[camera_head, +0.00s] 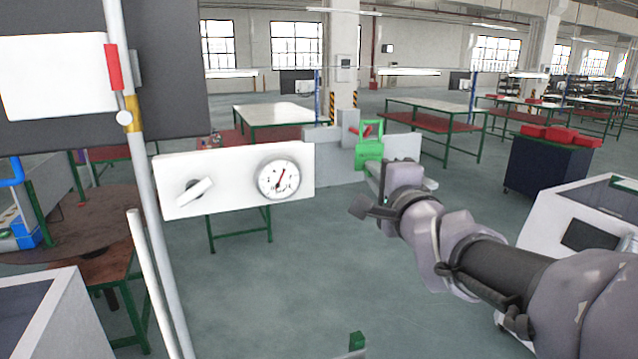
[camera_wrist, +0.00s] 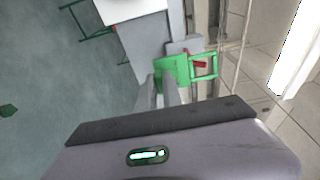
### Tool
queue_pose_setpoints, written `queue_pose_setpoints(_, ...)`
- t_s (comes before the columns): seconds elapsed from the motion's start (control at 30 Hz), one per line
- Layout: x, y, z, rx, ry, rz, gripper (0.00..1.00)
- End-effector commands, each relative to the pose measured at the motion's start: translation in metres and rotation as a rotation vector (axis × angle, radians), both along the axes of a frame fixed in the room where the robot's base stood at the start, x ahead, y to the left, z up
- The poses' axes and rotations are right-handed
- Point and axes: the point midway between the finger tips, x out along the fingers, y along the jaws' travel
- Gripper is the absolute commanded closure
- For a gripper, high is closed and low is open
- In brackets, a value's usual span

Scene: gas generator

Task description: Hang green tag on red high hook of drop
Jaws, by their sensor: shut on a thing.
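The green tag (camera_head: 369,152) has a solid lower body and an open loop at its top. It also shows in the wrist view (camera_wrist: 173,72). My gripper (camera_head: 380,168) is shut on the tag's lower body; its two fingers (camera_wrist: 163,88) show in the wrist view. The tag is held upright in the head view. A small red piece, seemingly the red hook (camera_head: 354,131), shows beside and behind the loop. In the wrist view the red hook (camera_wrist: 201,65) shows within the loop's opening. I cannot tell whether the loop is around it or only in front of it.
Grey boxes (camera_head: 335,165) stand behind the tag. A white panel (camera_head: 237,178) with a gauge and knob is to the left, beside a white-yellow pole (camera_head: 138,150). A white cabinet (camera_head: 590,225) stands at right. The floor between is open.

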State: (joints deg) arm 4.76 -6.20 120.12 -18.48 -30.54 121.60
Motion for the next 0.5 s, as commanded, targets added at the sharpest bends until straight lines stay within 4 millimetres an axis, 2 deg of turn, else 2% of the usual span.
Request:
queue_pose_setpoints(0.3,0.033,0.011,-0.008,0.001,0.001,0.0,1.0)
queue_pose_setpoints(0.5,0.044,0.014,-0.017,0.0,0.0,0.0,1.0)
